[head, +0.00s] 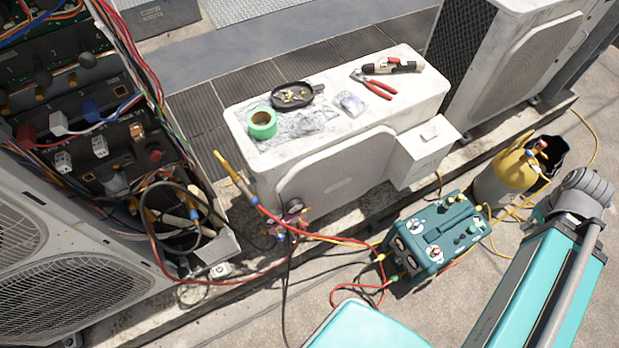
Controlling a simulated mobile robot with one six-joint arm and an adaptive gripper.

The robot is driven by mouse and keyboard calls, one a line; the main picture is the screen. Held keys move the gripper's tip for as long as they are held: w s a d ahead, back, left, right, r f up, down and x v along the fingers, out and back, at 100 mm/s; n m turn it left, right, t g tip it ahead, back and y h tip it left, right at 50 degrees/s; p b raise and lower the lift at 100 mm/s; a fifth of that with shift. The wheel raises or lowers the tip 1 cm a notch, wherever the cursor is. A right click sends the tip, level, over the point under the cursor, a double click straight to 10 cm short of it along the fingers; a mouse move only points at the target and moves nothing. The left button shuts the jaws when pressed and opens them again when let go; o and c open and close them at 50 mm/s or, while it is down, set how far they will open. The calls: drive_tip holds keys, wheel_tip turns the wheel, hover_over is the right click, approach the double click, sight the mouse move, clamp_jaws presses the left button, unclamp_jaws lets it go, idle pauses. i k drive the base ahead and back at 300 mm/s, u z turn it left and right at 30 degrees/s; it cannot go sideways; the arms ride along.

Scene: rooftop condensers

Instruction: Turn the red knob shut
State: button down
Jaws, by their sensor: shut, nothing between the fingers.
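The teal machine (440,236) stands on the roof floor, right of centre. Its top has a pale dial with a red centre (436,252) and another with a blue centre (416,225). A gauge manifold (291,217) with small reddish and bluish parts hangs at the front of the middle condenser. A round red button (155,155) sits in the open electrical panel at left. I cannot tell which of these is the task's red knob, or how far any is turned. My teal arm shows at lower right, but my gripper is outside the frame.
A yellow cylinder (515,170) stands at right. Red, yellow and black hoses cross the floor between manifold and machine.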

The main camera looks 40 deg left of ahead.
sight(304, 226)
drive_tip(key=u, duration=2.05)
